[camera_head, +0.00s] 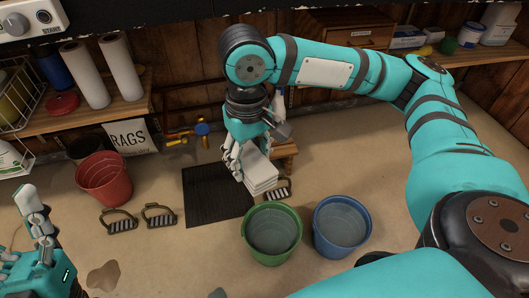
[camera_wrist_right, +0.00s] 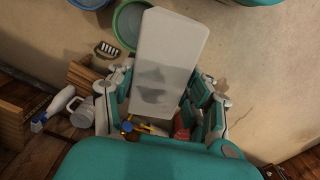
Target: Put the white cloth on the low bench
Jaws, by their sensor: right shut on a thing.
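The white cloth (camera_head: 262,174) is a folded, flat stack hanging below my right gripper (camera_head: 242,160). My right gripper is shut on it. In the right wrist view, the cloth (camera_wrist_right: 170,50) sticks out between the fingers, with grey smudges or shadows on its face. A low wooden bench (camera_head: 287,148) stands just behind and right of the cloth, partly hidden by my right arm and the cloth. My left gripper (camera_head: 28,232) is at the lower left edge, empty, with its fingers apart.
A green bucket (camera_head: 272,258) and a blue bucket (camera_head: 341,250) stand in front. A dark mat (camera_head: 212,204) lies left of the cloth. A white mug (camera_wrist_right: 82,112) and bottle (camera_wrist_right: 59,99) show in the wrist view.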

